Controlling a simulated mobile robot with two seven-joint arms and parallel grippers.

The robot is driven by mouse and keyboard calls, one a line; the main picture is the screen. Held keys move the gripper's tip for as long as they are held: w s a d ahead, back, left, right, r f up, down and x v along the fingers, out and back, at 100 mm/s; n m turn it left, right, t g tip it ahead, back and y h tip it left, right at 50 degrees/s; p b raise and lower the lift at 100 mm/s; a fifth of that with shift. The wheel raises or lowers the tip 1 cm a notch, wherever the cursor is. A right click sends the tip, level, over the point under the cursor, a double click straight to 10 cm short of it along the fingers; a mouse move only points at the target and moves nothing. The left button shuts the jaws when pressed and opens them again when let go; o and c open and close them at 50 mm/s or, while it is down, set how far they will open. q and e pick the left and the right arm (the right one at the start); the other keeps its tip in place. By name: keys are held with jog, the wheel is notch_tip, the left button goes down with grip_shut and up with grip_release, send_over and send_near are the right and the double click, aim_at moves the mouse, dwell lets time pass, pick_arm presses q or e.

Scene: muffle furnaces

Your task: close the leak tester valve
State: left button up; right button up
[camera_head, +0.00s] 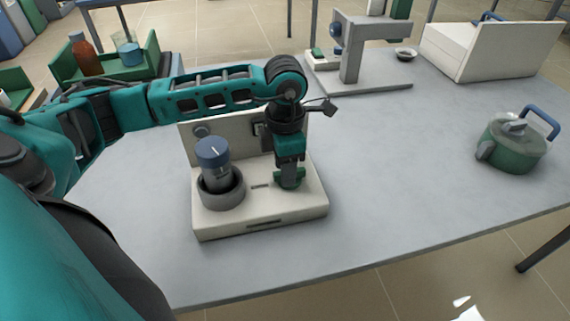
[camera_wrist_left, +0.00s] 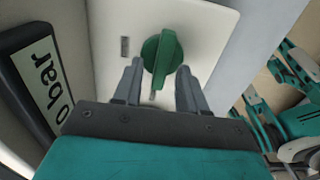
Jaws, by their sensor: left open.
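The leak tester (camera_head: 262,222) is a cream unit on the grey table, with a low base and an upright back panel. Its green valve (camera_head: 289,182) sits on the right part of the base and shows in the wrist view (camera_wrist_left: 160,58) as a round knob with a raised grip bar, running nearly up and down the picture. My left gripper (camera_head: 290,168) points down over the valve. In the wrist view its two fingers (camera_wrist_left: 160,74) are apart, one on each side of the knob's lower part; I cannot tell whether they touch it. My right gripper is not in view.
A blue-capped cylinder (camera_head: 213,155) stands in a dark ring on the tester's left. A display reading "0 bar" (camera_wrist_left: 45,75) shows in the wrist view. A grey stand (camera_head: 350,60), a white box (camera_head: 480,55) and a green pot (camera_head: 513,143) stand farther off. The table's front right is clear.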

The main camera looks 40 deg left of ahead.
pick_arm(q)
notch_tip(320, 180, up, 13)
jog(key=shift+p, duration=0.4)
dwell(0.9)
